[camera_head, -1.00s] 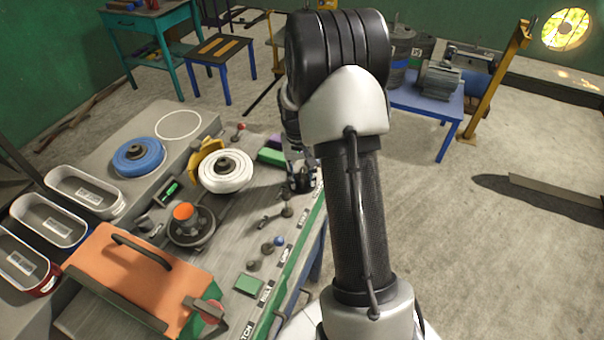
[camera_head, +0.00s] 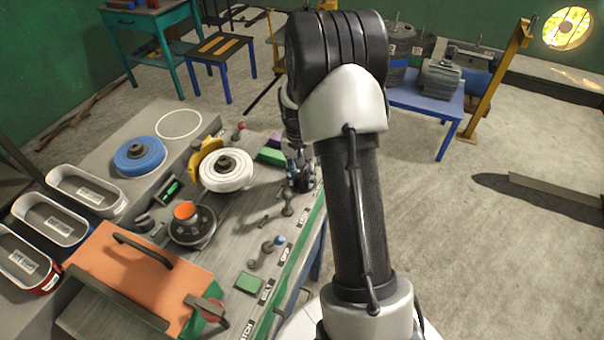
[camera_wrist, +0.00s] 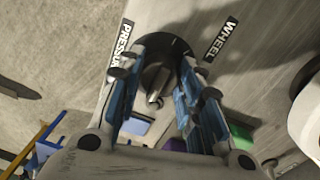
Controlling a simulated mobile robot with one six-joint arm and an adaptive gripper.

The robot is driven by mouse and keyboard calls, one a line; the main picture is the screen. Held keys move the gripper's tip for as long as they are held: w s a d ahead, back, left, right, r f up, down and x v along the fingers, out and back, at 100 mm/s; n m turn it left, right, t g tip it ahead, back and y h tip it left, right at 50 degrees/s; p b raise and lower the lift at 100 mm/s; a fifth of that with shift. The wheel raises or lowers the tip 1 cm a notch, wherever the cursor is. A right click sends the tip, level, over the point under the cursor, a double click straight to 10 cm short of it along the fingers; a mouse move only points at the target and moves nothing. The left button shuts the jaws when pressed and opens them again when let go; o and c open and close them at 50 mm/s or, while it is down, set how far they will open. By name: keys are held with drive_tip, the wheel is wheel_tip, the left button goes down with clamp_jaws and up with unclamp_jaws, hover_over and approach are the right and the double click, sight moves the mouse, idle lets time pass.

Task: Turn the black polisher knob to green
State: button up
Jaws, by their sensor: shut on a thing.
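The black knob (camera_wrist: 155,78) shows in the wrist view between the two blue-padded fingers of my gripper (camera_wrist: 165,60), close to the PRESSURE and WHEEL labels on the grey panel. My gripper is shut on it, and the fingers hide its sides. A small metal piece sticks out at the knob's middle. I cannot read which way the knob points or which colour it is set to. In the head view my gripper (camera_head: 300,170) is down at the panel's right edge, partly hidden by my arm, and the knob cannot be made out there.
The grey bench (camera_head: 236,262) carries a white polishing wheel (camera_head: 226,171), a blue wheel (camera_head: 139,157), an orange-topped dial (camera_head: 186,211), small levers (camera_head: 266,247) and a green pad (camera_head: 249,284). An orange cover (camera_head: 140,275) and white-rimmed bins (camera_head: 50,218) stand at the left.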

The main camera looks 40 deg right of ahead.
drive_tip(key=o, duration=1.1)
drive_tip(key=shift+r, duration=0.1)
drive_tip(key=r, duration=1.1)
drive_tip(key=shift+w+a+r, duration=0.2)
drive_tip(key=shift+r, duration=0.2)
